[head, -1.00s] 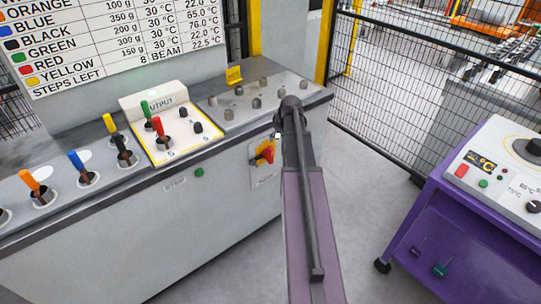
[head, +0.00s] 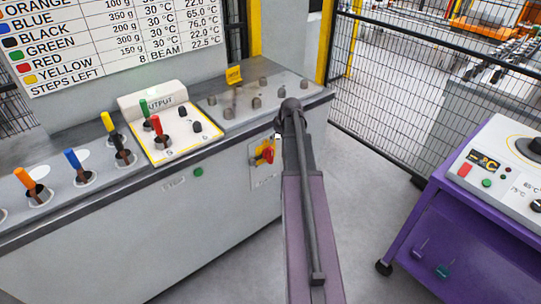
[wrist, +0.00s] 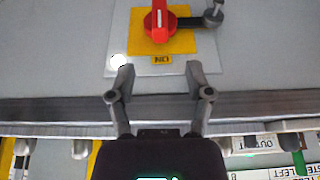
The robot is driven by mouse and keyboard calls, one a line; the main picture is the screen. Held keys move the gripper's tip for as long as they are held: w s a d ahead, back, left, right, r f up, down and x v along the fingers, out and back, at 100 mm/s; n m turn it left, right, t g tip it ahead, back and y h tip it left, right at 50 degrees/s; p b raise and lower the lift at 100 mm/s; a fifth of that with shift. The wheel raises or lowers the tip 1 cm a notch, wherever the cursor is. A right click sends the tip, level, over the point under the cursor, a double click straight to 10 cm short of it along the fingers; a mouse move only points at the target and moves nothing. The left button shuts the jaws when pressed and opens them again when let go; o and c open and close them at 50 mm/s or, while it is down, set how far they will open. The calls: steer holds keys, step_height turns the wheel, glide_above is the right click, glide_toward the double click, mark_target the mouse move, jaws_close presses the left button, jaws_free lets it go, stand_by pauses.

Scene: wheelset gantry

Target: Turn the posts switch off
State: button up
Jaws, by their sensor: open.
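A red rotary switch handle (wrist: 160,20) sits on a yellow square plate (wrist: 183,43) on a light grey panel, at the top of the wrist view. A white line on the handle runs upright in that view, toward a small yellow label that reads upside down as ON. The switch also shows in the head view (head: 265,152) on the front of the grey cabinet. My gripper (wrist: 158,76) is open and empty, its fingertips over the panel's edge nearest the countertop, apart from the handle. In the head view my arm hides most of the gripper.
A grey metal padlock or clasp (wrist: 212,16) hangs beside the handle. The cabinet's countertop (head: 75,198) carries coloured levers and an output box (head: 170,143). A green button (head: 198,172) is left of the switch. A purple cart (head: 440,225) stands right; floor between is clear.

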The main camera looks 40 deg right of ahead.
mark_target(272, 149)
steer(key=shift+b+x, duration=5.1)
steer(key=shift+x, duration=0.7)
steer(key=shift+w, duration=0.1)
jaws_close()
